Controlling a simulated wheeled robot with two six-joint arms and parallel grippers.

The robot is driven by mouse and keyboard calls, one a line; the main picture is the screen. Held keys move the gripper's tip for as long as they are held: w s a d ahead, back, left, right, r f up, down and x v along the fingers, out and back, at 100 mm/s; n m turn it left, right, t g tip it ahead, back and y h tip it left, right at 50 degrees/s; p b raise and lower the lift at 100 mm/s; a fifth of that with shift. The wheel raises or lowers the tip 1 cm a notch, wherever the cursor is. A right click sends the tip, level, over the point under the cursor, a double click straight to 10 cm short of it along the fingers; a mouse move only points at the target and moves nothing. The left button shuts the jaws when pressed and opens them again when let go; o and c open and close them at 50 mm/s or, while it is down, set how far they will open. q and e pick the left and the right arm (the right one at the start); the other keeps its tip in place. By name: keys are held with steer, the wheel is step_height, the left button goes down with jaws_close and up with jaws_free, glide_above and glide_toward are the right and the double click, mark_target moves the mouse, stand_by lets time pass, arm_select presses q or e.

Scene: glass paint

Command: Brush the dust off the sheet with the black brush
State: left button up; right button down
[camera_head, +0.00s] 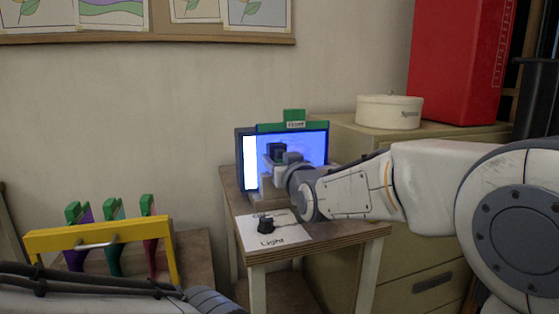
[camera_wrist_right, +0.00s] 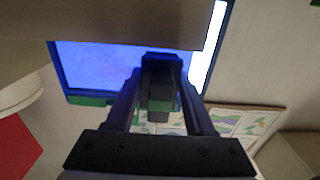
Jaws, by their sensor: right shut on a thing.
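The sheet (camera_head: 310,146) stands upright on the small table, lit blue, with a bright white strip at its left end. In the right wrist view the sheet (camera_wrist_right: 95,65) fills the upper middle, with faint cloudy marks on its blue face. The black brush (camera_head: 277,150) is in front of the sheet's left-middle part. My right gripper (camera_head: 274,169) is shut on the brush, which also shows between the fingers in the wrist view (camera_wrist_right: 161,72). I cannot tell whether the brush touches the sheet. Only part of my left arm shows at the lower left; its gripper is out of view.
A green labelled holder (camera_head: 294,119) tops the sheet's frame. A paper marked "Light" (camera_head: 284,236) with a small black switch (camera_head: 266,224) lies at the table's front. A yellow rack (camera_head: 95,236) holds several green-topped tools at left. A cabinet (camera_head: 345,138) with a round box (camera_head: 389,112) stands right.

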mark_target(314, 151)
steer(key=shift+w+a, duration=0.15)
steer(key=shift+w, duration=0.35)
steer(key=shift+w+d, duration=0.25)
steer(key=shift+d, duration=0.65)
steer(key=shift+w+d, duration=0.25)
steer(key=shift+d, duration=0.7)
steer(key=shift+w+d+r+p, duration=0.1)
steer(key=shift+w+d+p, duration=0.2)
steer(key=shift+d, duration=0.45)
steer(key=shift+w+d+p, duration=0.2)
steer(key=shift+w+d, duration=0.1)
steer(key=shift+d, duration=0.4)
steer(key=shift+w+d+p, duration=0.2)
steer(key=shift+d+p, duration=0.2)
steer(key=shift+d, duration=0.3)
steer(key=shift+w+d+p, duration=0.25)
steer(key=shift+d+p, duration=0.1)
steer(key=shift+d, duration=0.35)
steer(key=shift+w+d+p, duration=0.2)
steer(key=shift+d+p, duration=0.2)
steer(key=shift+d, duration=0.3)
steer(key=shift+w, duration=0.1)
